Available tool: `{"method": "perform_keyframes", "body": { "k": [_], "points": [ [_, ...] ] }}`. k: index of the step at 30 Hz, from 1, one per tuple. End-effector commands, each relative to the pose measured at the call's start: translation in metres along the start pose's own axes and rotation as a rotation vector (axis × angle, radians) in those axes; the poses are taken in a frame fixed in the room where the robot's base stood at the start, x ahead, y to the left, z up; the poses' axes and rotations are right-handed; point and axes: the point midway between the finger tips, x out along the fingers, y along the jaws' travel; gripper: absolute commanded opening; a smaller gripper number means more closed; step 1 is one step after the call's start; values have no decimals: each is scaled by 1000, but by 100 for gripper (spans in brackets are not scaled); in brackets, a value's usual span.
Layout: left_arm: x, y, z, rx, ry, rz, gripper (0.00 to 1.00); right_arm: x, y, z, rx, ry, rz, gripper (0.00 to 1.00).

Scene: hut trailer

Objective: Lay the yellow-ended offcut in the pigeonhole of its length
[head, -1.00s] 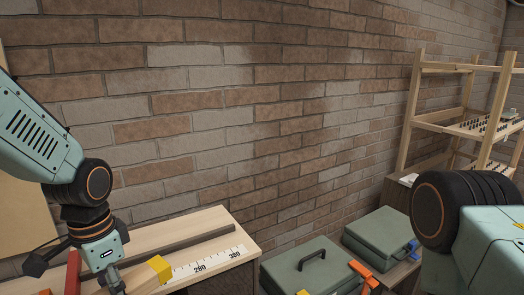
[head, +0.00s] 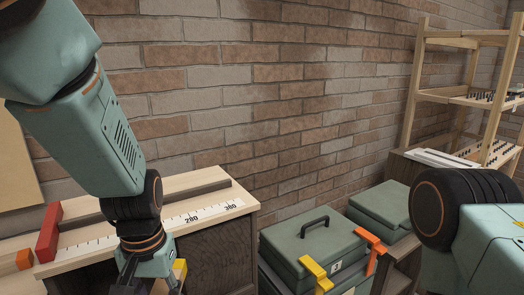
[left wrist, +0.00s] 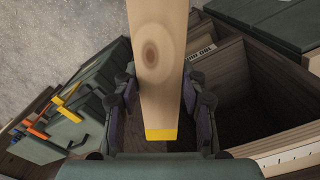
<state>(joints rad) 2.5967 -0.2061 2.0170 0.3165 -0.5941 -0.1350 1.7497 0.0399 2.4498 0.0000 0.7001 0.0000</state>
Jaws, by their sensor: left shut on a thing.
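My left gripper (left wrist: 160,92) is shut on the yellow-ended offcut (left wrist: 160,55), a pale wooden piece with a knot; its yellow end (left wrist: 160,135) points to the bottom of the left wrist view. In the head view the gripper (head: 150,284) is cut off by the bottom edge, with a bit of the yellow end (head: 180,268) beside it. Dark wooden compartments (left wrist: 240,75) with a small number label (left wrist: 203,52) show right of the offcut in the left wrist view; the label is hard to read. My right gripper is out of view.
A bench with a ruler strip (head: 205,215), marked 280 and 380, and a red stop block (head: 49,232) stands below my left arm. Green cases (head: 315,245) with yellow and orange clamps (head: 370,240) lie to its right. A wooden rack (head: 470,95) stands far right.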

Motion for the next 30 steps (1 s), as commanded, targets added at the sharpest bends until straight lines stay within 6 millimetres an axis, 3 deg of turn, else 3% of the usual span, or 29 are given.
{"method": "perform_keyframes", "body": {
  "k": [1, 6, 17, 30],
  "points": [
    [13, 0, 1, 4, 0, 0, 1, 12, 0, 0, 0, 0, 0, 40],
    [28, 1, 2, 19, 1, 1, 1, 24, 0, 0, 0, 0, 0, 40],
    [35, -3, 4, 40, 1, -8, 1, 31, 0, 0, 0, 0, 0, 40],
    [92, -53, 8, 385, 36, -172, 1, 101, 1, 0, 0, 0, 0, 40]
  ]
}}
